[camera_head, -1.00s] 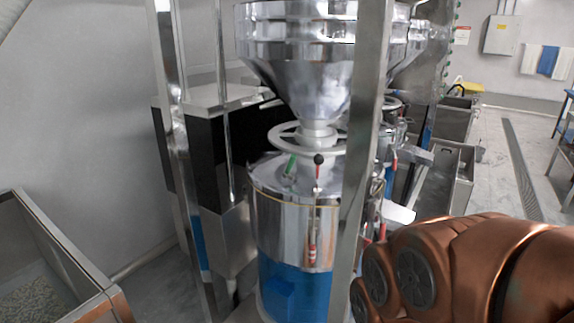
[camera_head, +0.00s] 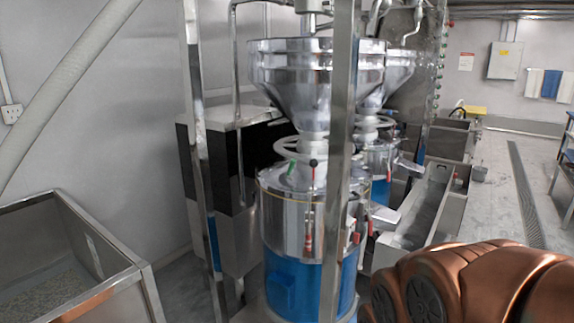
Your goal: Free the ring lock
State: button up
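The near bean grinder (camera_head: 290,225) stands upright in the middle, with a steel drum over a blue base. A steel hopper (camera_head: 305,75) sits above it. A pale ring handwheel (camera_head: 288,150) surrounds the neck below the hopper; I take it to be the ring lock, but cannot be sure. A black-knobbed lever (camera_head: 313,164), a green handle (camera_head: 291,168) and red-handled clamps (camera_head: 308,243) are on the drum. A steel post hides part of the right side. My copper-coloured arm shows at the lower right, apart from the grinder. My gripper is not in view.
Upright steel posts (camera_head: 341,190) frame the grinder. A second grinder (camera_head: 380,160) stands behind it. A steel bin (camera_head: 85,265) is at lower left, and steel troughs (camera_head: 428,210) are at right. Open floor (camera_head: 492,195) lies further right.

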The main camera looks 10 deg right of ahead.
aim_at(293, 160)
jog(key=u, duration=0.4)
jog(key=i, duration=1.2)
jog(key=u, duration=0.5)
